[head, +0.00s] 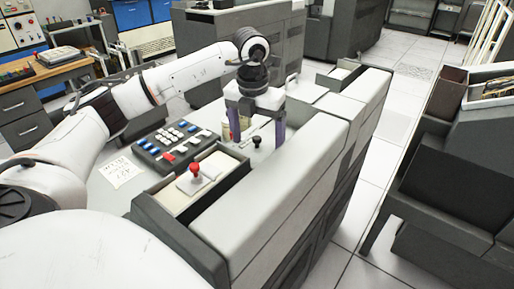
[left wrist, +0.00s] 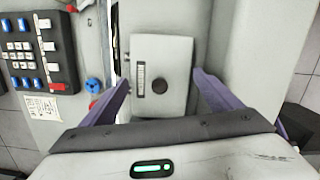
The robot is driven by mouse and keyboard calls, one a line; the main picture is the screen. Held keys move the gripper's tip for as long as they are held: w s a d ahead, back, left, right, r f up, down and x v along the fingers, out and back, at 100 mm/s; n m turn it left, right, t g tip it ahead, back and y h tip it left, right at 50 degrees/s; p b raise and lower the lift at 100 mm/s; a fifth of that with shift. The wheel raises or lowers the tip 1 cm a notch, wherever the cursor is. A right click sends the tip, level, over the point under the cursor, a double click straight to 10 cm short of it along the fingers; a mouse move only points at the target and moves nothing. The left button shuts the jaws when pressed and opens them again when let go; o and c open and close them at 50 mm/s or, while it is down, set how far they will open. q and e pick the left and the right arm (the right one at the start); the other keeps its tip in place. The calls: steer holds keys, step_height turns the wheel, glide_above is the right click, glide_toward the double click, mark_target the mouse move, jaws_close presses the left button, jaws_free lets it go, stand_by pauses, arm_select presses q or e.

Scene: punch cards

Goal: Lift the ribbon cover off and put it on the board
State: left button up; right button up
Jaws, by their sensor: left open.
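The ribbon cover appears to be the light grey, rounded plate (left wrist: 175,62) with a small black knob and a dark marked strip, seen from above in the left wrist view. In the head view its black knob (head: 257,142) shows just below my left gripper (head: 257,132). My left gripper is open, with its purple fingers apart. In the left wrist view the fingers (left wrist: 161,82) stand on either side of the cover; I cannot tell whether they touch it. I cannot make out for sure which surface is the board. My right gripper is not in view.
A dark keypad (head: 172,147) with blue, white and red keys sits left of the gripper, above a paper note (head: 122,172). A card bin with a red-knobbed plate (head: 196,184) lies in front. A long grey housing (head: 300,150) runs along the right. Dark cabinets stand farther right.

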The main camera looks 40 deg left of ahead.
mark_target(257, 138)
arm_select(q)
steer(key=c, duration=0.8)
step_height(257, 138, up, 10)
steer(key=shift+f, duration=0.1)
steer(key=shift+r+p, duration=2.15)
